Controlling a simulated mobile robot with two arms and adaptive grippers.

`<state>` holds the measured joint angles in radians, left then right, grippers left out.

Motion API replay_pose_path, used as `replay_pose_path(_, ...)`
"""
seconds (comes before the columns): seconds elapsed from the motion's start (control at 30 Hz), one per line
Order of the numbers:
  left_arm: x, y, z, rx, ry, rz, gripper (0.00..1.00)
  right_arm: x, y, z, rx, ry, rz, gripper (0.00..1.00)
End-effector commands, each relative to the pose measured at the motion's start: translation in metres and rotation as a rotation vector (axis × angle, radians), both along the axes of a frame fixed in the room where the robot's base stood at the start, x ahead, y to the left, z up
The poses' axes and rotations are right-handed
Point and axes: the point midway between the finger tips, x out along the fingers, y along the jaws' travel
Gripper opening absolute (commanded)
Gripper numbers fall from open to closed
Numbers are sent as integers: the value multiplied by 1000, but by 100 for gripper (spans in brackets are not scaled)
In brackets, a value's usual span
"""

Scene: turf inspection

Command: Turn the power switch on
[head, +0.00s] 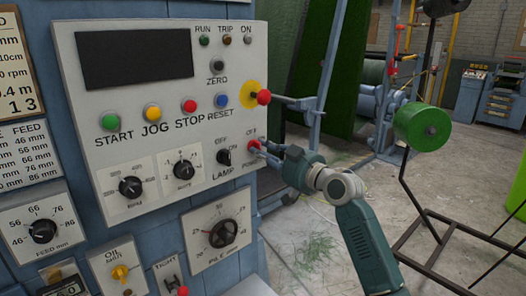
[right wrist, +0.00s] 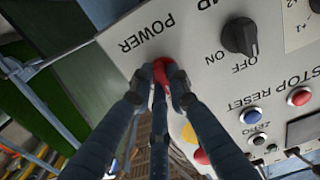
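The power switch (head: 253,145) is a small red knob at the lower right of the light grey control panel (head: 215,112), with "OFF" above it and "POWER" below. My right gripper (head: 263,149) reaches it from the right, fingertips at the knob. In the right wrist view, the red power switch (right wrist: 163,67) shows between the dark fingertips of my right gripper (right wrist: 161,80), which close around it. The fingers hide part of the knob, and I cannot read its exact position. My left gripper is not in view.
The black lamp switch (head: 223,157) sits just left of the power switch. A red emergency knob on a yellow disc (head: 250,93) stands out above it. A green roller (head: 421,126) on a dark frame stands at right, over open concrete floor.

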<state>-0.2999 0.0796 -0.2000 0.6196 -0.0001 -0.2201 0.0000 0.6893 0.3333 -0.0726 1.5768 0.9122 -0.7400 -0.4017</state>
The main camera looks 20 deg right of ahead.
Motion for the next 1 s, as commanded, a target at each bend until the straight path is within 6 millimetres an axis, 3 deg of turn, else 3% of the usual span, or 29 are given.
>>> replay_pose_path(0.47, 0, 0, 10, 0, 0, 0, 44, 0, 0, 1, 120, 58, 0, 0)
replay_pose_path(1.0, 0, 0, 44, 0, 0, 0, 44, -1, 2, 1, 567, 263, 0, 0)
